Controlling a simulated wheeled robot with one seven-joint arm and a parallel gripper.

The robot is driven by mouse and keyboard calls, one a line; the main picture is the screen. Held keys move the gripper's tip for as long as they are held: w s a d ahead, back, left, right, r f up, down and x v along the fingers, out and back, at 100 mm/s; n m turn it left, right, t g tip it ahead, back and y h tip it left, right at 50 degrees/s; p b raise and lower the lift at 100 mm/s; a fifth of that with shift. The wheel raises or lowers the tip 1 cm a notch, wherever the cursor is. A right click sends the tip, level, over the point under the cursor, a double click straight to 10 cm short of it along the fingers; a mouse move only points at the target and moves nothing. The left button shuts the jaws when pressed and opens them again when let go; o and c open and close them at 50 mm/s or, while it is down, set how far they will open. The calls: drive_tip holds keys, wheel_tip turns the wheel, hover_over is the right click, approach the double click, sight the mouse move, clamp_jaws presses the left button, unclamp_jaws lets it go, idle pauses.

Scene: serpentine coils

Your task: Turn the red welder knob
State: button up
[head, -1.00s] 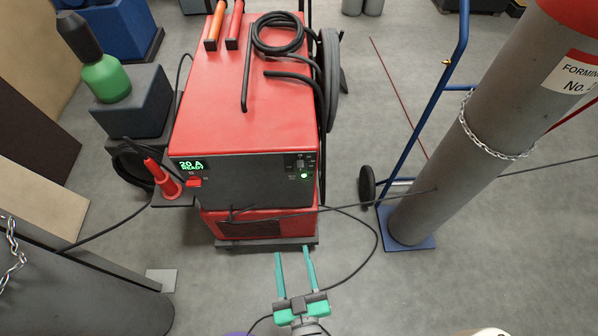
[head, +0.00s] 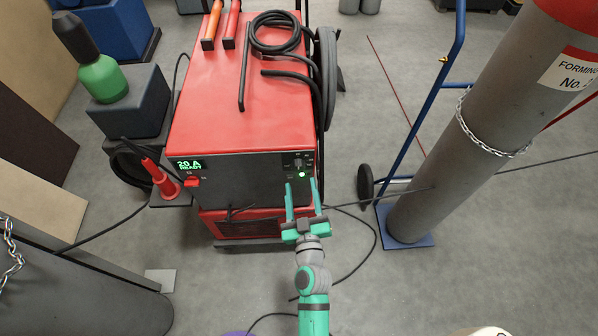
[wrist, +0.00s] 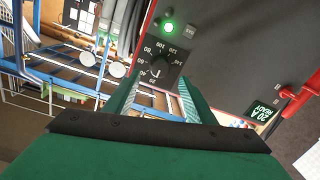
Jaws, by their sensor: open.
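The red welder (head: 250,95) stands in the middle of the head view, its dark front panel facing me. A red knob (head: 192,182) is at the panel's left, under a green display reading "20 A READY"; red parts (wrist: 296,95) show at the right of the wrist view beside the display (wrist: 262,112). A black numbered dial knob (wrist: 157,68) shows in the wrist view, on the panel's right end in the head view (head: 299,161). My gripper (head: 301,182) is open and empty, below that dial. In the wrist view the dial lies between the fingertips (wrist: 160,82); contact cannot be told.
Black cable coils (head: 275,35) and torch handles (head: 229,25) lie on the welder. A grey gas cylinder (head: 440,165) on a blue trolley (head: 413,125) stands at the right. A green bottle (head: 107,78) is on the left. Cables cross the floor in front.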

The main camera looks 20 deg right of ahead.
sight(299, 170)
drive_tip(key=shift+x, duration=3.15)
drive_tip(key=c, duration=1)
drive_tip(key=shift+c, duration=0.2)
